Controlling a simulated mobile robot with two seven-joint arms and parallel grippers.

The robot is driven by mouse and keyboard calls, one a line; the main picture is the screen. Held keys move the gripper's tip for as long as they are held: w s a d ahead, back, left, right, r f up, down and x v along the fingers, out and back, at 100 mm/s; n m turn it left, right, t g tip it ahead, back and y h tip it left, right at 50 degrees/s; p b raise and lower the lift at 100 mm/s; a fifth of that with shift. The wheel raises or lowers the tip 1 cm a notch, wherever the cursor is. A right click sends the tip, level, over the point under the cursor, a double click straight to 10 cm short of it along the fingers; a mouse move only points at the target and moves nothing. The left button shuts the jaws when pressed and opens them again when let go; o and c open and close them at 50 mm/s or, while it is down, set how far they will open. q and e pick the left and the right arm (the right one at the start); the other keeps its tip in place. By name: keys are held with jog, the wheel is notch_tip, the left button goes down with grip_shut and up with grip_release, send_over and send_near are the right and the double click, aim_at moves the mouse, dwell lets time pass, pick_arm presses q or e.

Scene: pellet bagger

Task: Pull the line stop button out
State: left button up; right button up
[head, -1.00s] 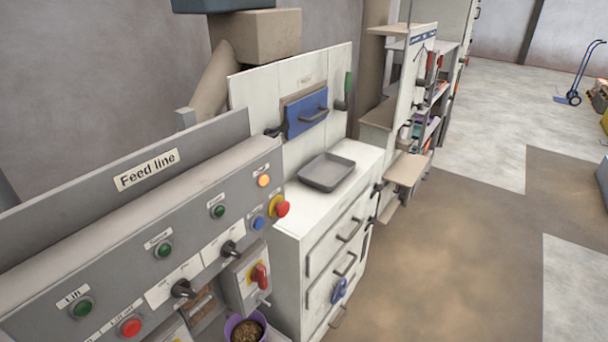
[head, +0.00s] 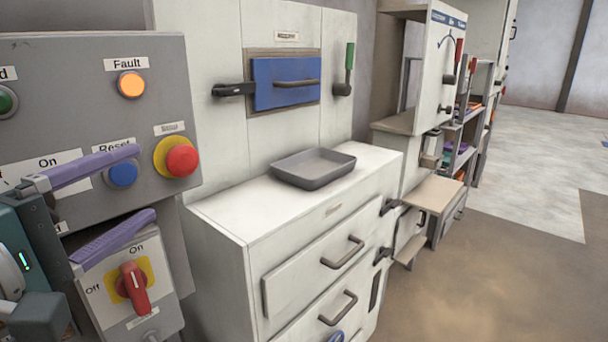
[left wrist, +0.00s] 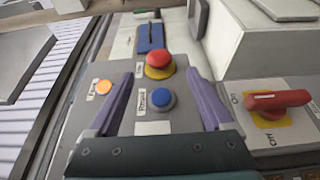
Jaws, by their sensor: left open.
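The line stop button is a red mushroom button (head: 182,160) on a yellow ring, at the right end of the grey panel (head: 60,100). Its small label is too blurred to read. It also shows in the left wrist view (left wrist: 160,62), beyond the blue Reset button (left wrist: 162,99). My left gripper (head: 146,182), with purple fingers, is open and empty in front of the panel. Its fingertips point towards the red button and stop short of it, with the blue button between the fingers in the left wrist view. My right gripper is not in view.
The orange Fault lamp (head: 132,84) is lit above the blue button. A red rotary switch (head: 133,287) on its box sits just below my left gripper. A white cabinet (head: 225,215) with a grey tray (head: 312,170) stands to the right. Open floor lies at the far right.

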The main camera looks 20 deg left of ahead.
aim_at(173, 166)
pick_arm(q)
jog(key=w+p, duration=0.1)
jog(key=w, duration=0.8)
jog(key=shift+w+r+p, duration=0.1)
jog(key=shift+w+p, duration=0.15)
jog(key=shift+p, duration=0.1)
grip_shut()
